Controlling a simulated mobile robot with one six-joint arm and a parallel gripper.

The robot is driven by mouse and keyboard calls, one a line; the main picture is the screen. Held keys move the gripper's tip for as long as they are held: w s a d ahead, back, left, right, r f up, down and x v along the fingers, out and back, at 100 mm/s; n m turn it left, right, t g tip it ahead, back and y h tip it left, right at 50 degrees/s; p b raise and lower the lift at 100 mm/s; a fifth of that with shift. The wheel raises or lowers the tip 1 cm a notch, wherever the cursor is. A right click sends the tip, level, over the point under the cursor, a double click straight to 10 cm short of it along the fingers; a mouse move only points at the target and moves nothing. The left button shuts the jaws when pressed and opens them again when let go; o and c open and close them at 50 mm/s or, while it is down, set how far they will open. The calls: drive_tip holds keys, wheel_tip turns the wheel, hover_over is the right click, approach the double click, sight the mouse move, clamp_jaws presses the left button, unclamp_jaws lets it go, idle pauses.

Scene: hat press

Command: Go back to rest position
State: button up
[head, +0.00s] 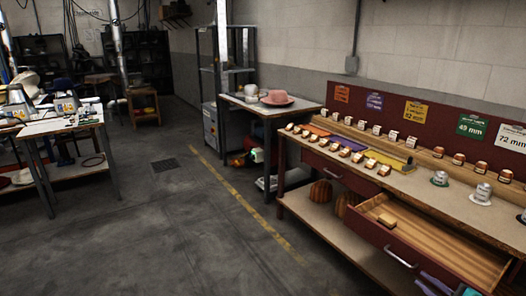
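My gripper does not show in the head view. The workbench (420,187) stands on the right, with several small wooden pieces with white labels along its top. A small wooden piece (387,220) lies in the drawer's near left corner. The left drawer (335,168) looks shut.
Purple and teal things (436,284) are cut off at the bottom right; I cannot tell what they are. A side table (265,108) with a pink hat (277,98) stands behind. A white table (60,125) stands left. The middle floor (150,215) is clear.

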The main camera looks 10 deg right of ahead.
drive_tip(key=w+a+f+n+g+y+p, duration=0.1)
drive_tip(key=w+a+f+n+y, duration=0.15)
drive_tip(key=w+a, duration=0.55)
drive_tip(key=w+a+f+n+g+y, duration=0.1)
drive_tip(key=w+a+f+y, duration=0.25)
drive_tip(key=a, duration=0.95)
drive_tip(key=a+f+n+g+y, duration=0.1)
drive_tip(key=a+f+n+g, duration=0.1)
drive_tip(key=a+f, duration=0.35)
drive_tip(key=a+f+n+g+y+p, duration=0.1)
drive_tip(key=a+f+g, duration=0.1)
drive_tip(key=a, duration=0.6)
drive_tip(key=a+f+n+g+y, duration=0.1)
drive_tip(key=a+f+n+g, duration=0.2)
drive_tip(key=a, duration=0.4)
drive_tip(key=s+a+f+n+g+h+p, duration=0.1)
drive_tip(key=s+a+f+n+g+h, duration=0.1)
drive_tip(key=s+a+f+n+g, duration=0.95)
drive_tip(key=s+a+f+m+h, duration=0.1)
drive_tip(key=s+f+h, duration=0.15)
drive_tip(key=s, duration=0.35)
drive_tip(key=s+a+f+h, duration=0.1)
drive_tip(key=s+f, duration=0.3)
drive_tip(key=s, duration=0.2)
drive_tip(key=s+d+f+n+h, duration=0.1)
drive_tip(key=d+n+h, duration=0.3)
drive_tip(key=d, duration=0.4)
drive_tip(key=shift+s+d+f, duration=0.15)
drive_tip(key=shift+s, duration=0.5)
